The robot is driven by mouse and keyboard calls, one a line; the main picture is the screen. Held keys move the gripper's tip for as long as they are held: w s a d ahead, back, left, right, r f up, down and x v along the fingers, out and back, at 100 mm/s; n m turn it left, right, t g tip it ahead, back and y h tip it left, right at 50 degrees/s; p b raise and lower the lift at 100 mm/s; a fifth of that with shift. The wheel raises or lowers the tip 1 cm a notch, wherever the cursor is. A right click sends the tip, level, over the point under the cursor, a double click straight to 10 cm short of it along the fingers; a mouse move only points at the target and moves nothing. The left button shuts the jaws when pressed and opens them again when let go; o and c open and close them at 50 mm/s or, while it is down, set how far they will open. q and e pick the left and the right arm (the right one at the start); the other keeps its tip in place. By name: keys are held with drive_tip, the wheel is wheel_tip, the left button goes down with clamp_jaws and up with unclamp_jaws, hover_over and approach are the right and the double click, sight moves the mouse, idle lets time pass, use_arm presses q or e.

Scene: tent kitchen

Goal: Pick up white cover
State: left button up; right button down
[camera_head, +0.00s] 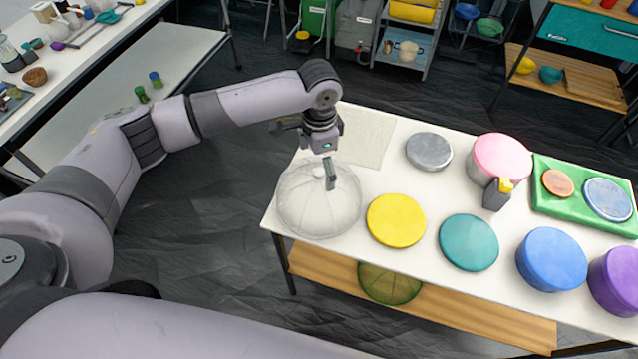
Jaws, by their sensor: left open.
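The white cover (318,208) is a pale, see-through mesh dome standing at the left end of the white table (378,272). My left gripper (329,174) points down over the top of the dome, with a finger overlapping the dome's crown in the picture. It is open and holds nothing that I can see. Whether it touches the cover cannot be told. Of my right arm, no gripper shows.
A yellow disc (396,220), teal disc (468,242), grey disc (429,151), blue pot (551,259), purple pot (616,281) and pink-lidded pot (500,160) stand right of the cover. A green board (583,197) lies behind. A lower wooden shelf (470,315) holds a green round thing (390,284).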

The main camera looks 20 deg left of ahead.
sight(319, 171)
use_arm(q)
drive_tip(key=shift+s+f, duration=0.2)
drive_tip(key=shift+f, duration=1.5)
